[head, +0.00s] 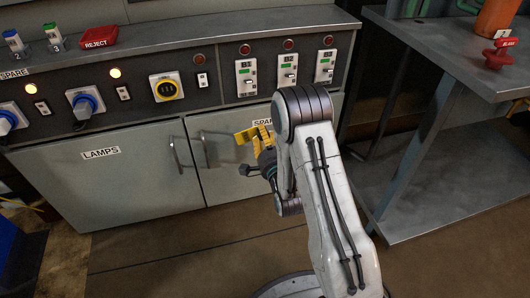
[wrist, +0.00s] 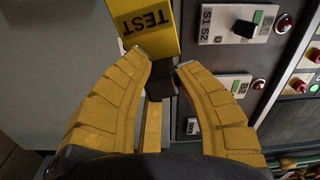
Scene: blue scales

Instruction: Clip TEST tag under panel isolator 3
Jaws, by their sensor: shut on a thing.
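My gripper (wrist: 163,72) is shut on the dark clip end of a yellow tag (wrist: 148,28). The tag reads TEST, upside down in the wrist view, and extends beyond the fingertips. In the head view my gripper (head: 257,136) is in front of the grey cabinet, below the panel isolators, and the tag is hard to tell from the yellow fingers. Three white isolators stand in a row: left (head: 246,79), middle (head: 287,72) and right (head: 325,66).
Red lamps sit above the isolators. A metal bench (head: 450,60) stands at the right.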

